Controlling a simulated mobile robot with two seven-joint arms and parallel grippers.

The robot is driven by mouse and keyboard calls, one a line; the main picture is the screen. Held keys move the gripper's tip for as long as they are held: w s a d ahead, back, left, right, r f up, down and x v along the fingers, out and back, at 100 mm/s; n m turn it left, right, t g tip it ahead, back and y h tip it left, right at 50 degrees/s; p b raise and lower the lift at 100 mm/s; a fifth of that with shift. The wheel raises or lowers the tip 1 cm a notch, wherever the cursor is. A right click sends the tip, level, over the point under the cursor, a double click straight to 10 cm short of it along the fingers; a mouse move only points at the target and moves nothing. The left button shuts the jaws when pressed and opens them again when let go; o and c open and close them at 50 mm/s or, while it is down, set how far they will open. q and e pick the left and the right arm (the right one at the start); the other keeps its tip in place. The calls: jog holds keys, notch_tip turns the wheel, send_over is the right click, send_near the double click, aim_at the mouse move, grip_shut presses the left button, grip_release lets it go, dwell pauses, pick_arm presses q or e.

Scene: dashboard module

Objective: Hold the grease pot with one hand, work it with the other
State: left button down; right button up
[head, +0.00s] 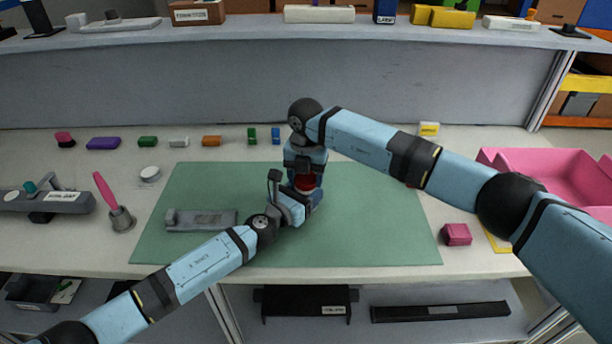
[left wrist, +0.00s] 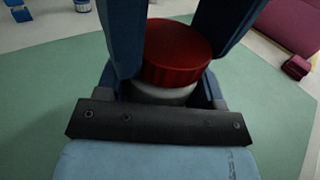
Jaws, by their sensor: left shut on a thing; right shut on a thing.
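The grease pot has a red lid (head: 306,183) and a pale body, and stands near the middle of the green mat (head: 380,225), largely hidden by my grippers. In the left wrist view the red lid (left wrist: 177,52) sits on the pale pot body (left wrist: 165,95). My left gripper (head: 304,197) comes in low from the left and is shut around the body. My right gripper (head: 305,175) reaches down from above, its blue fingers on both sides of the lid, shut on it. I cannot tell whether the lid is loosened.
A grey part (head: 200,219) lies on the mat's left. Left of the mat are a pink-handled brush in a grey holder (head: 121,219), a white disc (head: 150,173) and a labelled fixture (head: 60,202). A pink block (head: 456,234) and pink tray (head: 560,172) are at right. The mat's front is clear.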

pick_arm(q)
jog(key=shift+w+a, duration=0.1)
jog(key=shift+a, duration=0.05)
pick_arm(e)
jog(key=shift+n, duration=0.6)
jog(key=o, duration=1)
jog(key=shift+r, duration=0.1)
